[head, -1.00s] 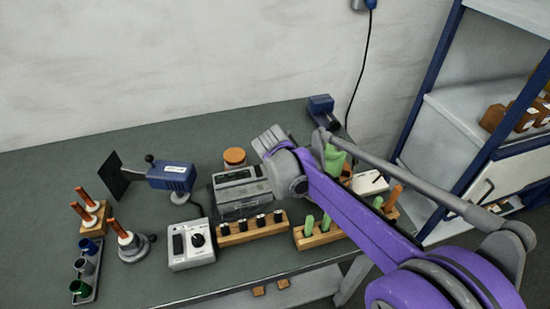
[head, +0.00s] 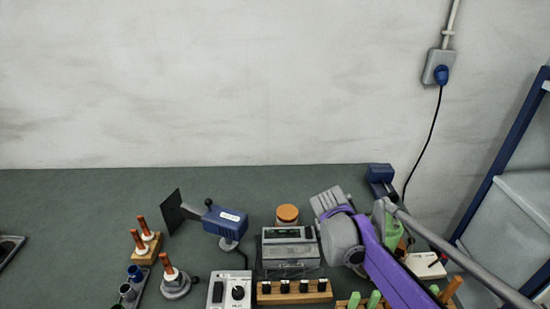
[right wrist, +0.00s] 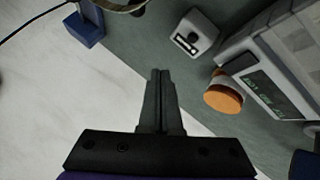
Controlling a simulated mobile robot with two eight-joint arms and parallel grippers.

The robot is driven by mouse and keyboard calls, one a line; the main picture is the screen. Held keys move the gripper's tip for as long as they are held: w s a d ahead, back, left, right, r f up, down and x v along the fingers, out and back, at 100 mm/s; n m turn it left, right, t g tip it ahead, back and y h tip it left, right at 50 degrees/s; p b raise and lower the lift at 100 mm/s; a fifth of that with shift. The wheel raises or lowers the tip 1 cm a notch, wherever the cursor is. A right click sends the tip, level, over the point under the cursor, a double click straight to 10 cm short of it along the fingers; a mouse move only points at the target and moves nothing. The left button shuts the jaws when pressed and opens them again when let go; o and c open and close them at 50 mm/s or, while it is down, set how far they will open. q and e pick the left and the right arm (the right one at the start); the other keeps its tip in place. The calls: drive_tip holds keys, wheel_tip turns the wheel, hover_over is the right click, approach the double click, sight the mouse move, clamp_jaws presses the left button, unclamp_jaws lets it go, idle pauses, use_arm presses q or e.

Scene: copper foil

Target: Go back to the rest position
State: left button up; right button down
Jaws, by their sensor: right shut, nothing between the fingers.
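My right arm (head: 385,265) comes in from the lower right in the head view, purple and grey. My left gripper is not in view.
On the green bench (head: 90,200) stand a blue device with a black plate (head: 225,222), a grey display box (head: 290,250), a white dial box (head: 230,290), wooden tool racks (head: 295,292) and a blue holder (head: 380,178). A blue-framed shelf (head: 505,165) stands right. The bench's back left is clear.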

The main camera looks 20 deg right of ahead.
drive_tip(key=s+a+f+m+y+p, duration=0.1)
drive_tip(key=s+a+f, duration=0.1)
drive_tip(key=s+a, duration=0.3)
drive_tip(key=s+a+f+g+y+p, duration=0.1)
drive_tip(key=s+a, duration=0.3)
drive_tip(key=s, duration=0.9)
drive_tip(key=s+a+f+m+g+y+p, duration=0.1)
drive_tip(key=s+a, duration=0.4)
drive_tip(key=s, duration=0.5)
drive_tip(key=shift+a+f+m+y, duration=0.2)
drive_tip(key=shift+f+y, duration=0.25)
drive_tip(key=shift+f, duration=0.25)
drive_tip(key=shift+a+f+m+y, duration=0.15)
drive_tip(key=shift+f+y, duration=0.3)
drive_tip(key=shift+f, duration=0.25)
drive_tip(key=shift+w, duration=0.1)
